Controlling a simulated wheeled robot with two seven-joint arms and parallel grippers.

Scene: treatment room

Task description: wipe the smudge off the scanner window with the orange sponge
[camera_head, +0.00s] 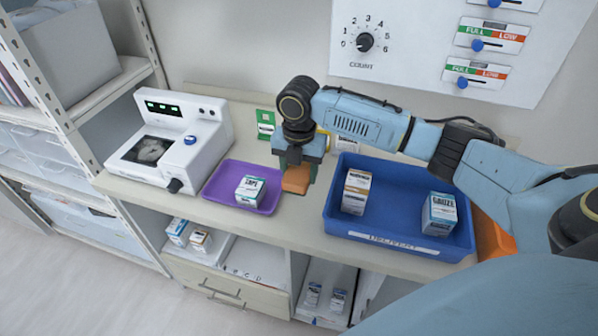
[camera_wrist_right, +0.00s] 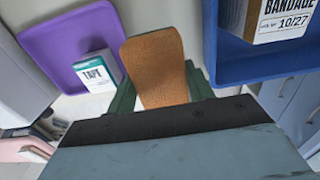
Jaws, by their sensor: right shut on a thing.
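The orange sponge (camera_head: 297,179) is held in my right gripper (camera_head: 299,170), over the counter between the purple tray and the blue bin. In the right wrist view the sponge (camera_wrist_right: 155,68) sticks out between the two green fingers of the gripper (camera_wrist_right: 160,95). I cannot tell whether the sponge touches the counter. The white scanner (camera_head: 185,140) stands at the left of the counter, apart from the gripper. Its dark window (camera_head: 130,150) carries a pale grey smudge (camera_head: 149,150). My left gripper is not in view.
A purple tray (camera_head: 212,190) with a tape box (camera_head: 250,190) lies between scanner and sponge. A blue bin (camera_head: 385,240) holding a bandage box (camera_head: 355,193) and a gauze box (camera_head: 439,213) stands right. A green card (camera_head: 265,124) is behind. A shelf rack (camera_head: 140,40) borders the left.

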